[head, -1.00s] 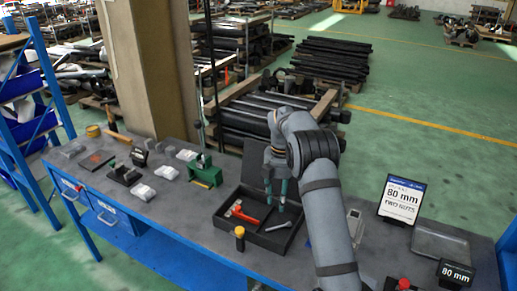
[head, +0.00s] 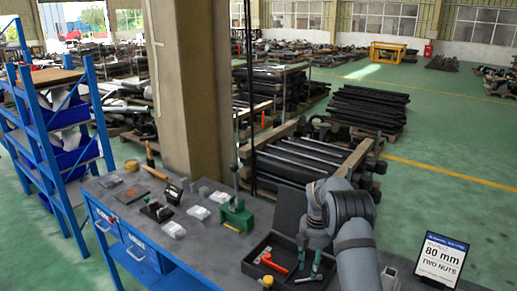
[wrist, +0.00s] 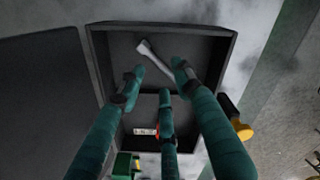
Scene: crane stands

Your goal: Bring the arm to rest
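My gripper (head: 309,260) hangs over an open black tool case (head: 258,248) on the workbench. In the wrist view its green fingers (wrist: 164,84) are spread apart with nothing between them. A metal wrench (wrist: 151,57) lies in the case's far compartment, behind the fingertips. In the head view the wrench (head: 308,279) shows just below the fingers. A red-handled tool (head: 274,263) lies in the case to the left, and its red part shows behind a finger in the wrist view. The case lid (head: 290,212) stands raised behind.
A blue shelf (head: 60,140) stands left. Free air surrounds the arm above the bench.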

